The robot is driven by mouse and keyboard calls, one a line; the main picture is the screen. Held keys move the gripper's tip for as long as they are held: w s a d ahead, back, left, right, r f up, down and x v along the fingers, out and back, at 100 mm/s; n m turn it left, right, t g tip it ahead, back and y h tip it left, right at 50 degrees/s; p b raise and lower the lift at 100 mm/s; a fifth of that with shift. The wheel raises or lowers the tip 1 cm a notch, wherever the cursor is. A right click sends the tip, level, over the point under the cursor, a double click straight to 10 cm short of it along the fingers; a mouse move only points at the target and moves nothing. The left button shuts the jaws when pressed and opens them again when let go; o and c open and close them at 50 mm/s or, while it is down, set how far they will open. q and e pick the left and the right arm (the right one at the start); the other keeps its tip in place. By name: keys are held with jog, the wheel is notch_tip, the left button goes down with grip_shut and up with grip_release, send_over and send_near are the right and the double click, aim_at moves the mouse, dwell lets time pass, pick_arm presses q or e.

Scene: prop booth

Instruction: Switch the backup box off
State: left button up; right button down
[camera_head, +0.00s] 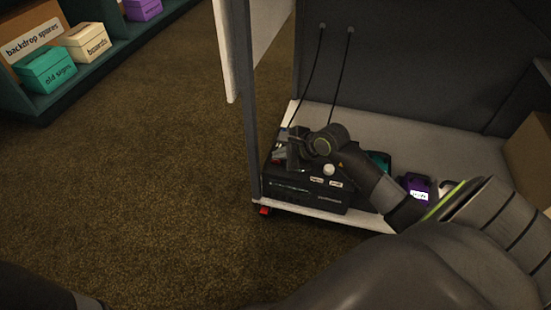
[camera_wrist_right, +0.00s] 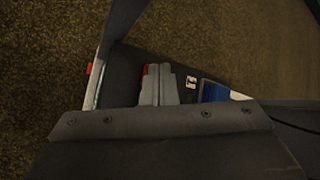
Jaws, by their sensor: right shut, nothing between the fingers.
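The backup box appears to be the black box (camera_head: 318,197) at the left end of the low shelf. Its top carries small white labels (camera_head: 316,180) and a pale round knob (camera_head: 328,169). My right gripper (camera_head: 283,156) is over the left part of its top, shut and empty. In the right wrist view the closed grey fingers (camera_wrist_right: 158,86) are over the dark box, with a small red part (camera_wrist_right: 145,70) right beside the tips. I cannot tell whether they touch it. The fingers and wrist hide part of the top, and the switch position is unclear. My left gripper is not in view.
A grey post (camera_head: 250,120) stands just left of the box. Two black cables (camera_head: 313,75) run down the back panel. Teal (camera_head: 380,160) and purple (camera_head: 416,183) items lie right of it on the white shelf (camera_head: 440,150). Open carpet lies left.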

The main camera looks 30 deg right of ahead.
aim_at(280, 161)
dwell(0.4)
jog(key=shift+r+p, duration=0.2)
jog(key=shift+p, duration=0.1)
notch_tip(280, 161, up, 6)
jog(key=p, duration=0.5)
jog(key=shift+r, duration=0.15)
jog(key=shift+s, duration=0.1)
dwell(0.4)
